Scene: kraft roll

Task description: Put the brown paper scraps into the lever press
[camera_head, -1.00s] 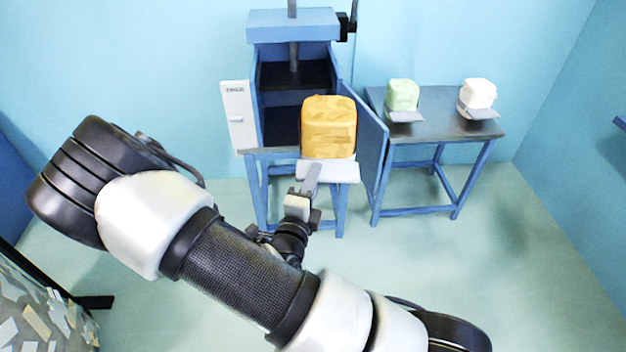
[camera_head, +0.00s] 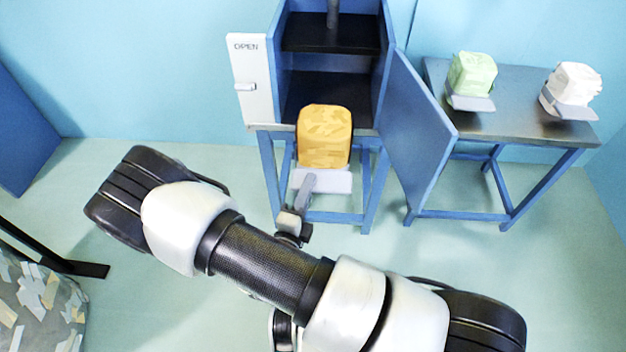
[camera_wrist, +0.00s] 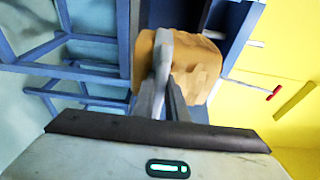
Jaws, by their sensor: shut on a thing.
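The brown paper scraps (camera_head: 325,137) are a yellow-brown block on a pale grey carrier (camera_head: 322,182) with a handle. My gripper (camera_head: 303,197) is shut on the carrier's handle, below and in front of the block. The wrist view shows the scraps (camera_wrist: 200,68) just beyond my gripper fingers (camera_wrist: 163,85). The lever press (camera_head: 286,85) is a blue cabinet with an open front, a dark floor and a dark plate on a rod above. The block overlaps the lower part of the opening in view; I cannot tell its exact gap to it.
The blue press door (camera_head: 420,140) stands open on the right. A white panel reading OPEN (camera_head: 250,85) is on the left. A side table (camera_head: 540,135) holds a green block (camera_head: 472,73) and a white block (camera_head: 577,82) on grey carriers. A patterned bin (camera_head: 45,310) stands lower left.

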